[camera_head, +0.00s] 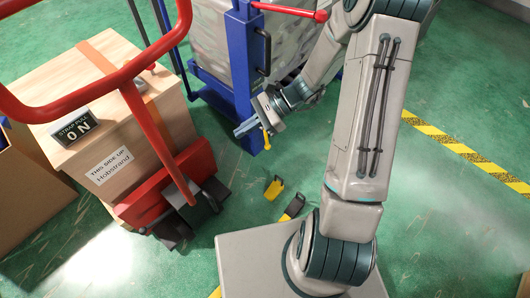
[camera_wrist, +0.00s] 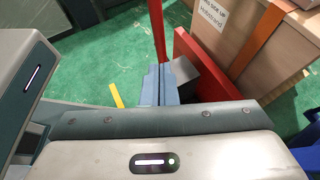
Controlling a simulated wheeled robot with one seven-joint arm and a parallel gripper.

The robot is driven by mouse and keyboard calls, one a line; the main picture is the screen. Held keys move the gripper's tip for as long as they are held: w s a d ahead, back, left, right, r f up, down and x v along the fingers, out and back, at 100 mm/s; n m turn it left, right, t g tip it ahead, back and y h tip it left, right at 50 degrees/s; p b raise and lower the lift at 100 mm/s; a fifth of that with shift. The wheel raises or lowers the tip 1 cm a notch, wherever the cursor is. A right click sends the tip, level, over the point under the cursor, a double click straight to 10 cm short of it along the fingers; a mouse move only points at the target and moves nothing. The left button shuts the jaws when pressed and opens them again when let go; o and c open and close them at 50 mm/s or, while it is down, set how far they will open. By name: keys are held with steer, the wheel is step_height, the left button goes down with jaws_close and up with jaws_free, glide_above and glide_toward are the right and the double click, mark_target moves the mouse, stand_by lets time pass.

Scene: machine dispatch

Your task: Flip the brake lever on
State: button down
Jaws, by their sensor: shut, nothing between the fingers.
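My gripper (camera_head: 241,129) is shut and empty, its blue-grey fingers pointing left in front of the blue cart frame. In the wrist view the closed fingers (camera_wrist: 159,84) point away over the green floor. A thin yellow lever-like piece (camera_head: 266,139) shows right beside the gripper in the head view; I cannot tell whether they touch. A red bar with a round knob (camera_head: 320,15) is at the top of the blue cart (camera_head: 246,75). I cannot tell for certain which is the brake lever. A yellow strip (camera_wrist: 116,95) shows left of the fingers in the wrist view.
Yellow-and-black pieces (camera_head: 273,189) are near the floor. A striped tape line (camera_head: 460,147) crosses open green floor at right.

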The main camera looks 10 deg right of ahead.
mark_target(267, 140)
steer(key=w+d+f+m+t+h+b, duration=0.3)
steer(key=f+m+t+b, duration=0.2)
steer(key=f+m, duration=0.7)
steer(key=w+d+f+m+t+h+b, duration=0.3)
steer(key=f+m+t+b, duration=0.3)
steer(key=f+m, duration=0.6)
steer(key=w+d+f+m+t+h+b, duration=0.3)
steer(key=w+f+m+t+b, duration=0.2)
steer(key=f, duration=1.9)
steer(key=m+t, duration=0.3)
steer(key=m, duration=0.3)
steer(key=shift+m+t+b, duration=0.35)
steer(key=shift+m+t, duration=0.05)
steer(key=shift+w+r, duration=0.1)
steer(key=w+d+b, duration=0.1)
steer(key=w+b, duration=0.4)
steer(key=w, duration=0.6)
steer(key=shift+w+d+b, duration=0.25)
steer(key=shift+d+b, duration=0.05)
steer(key=shift+d, duration=0.05)
steer(key=shift+n, duration=0.3)
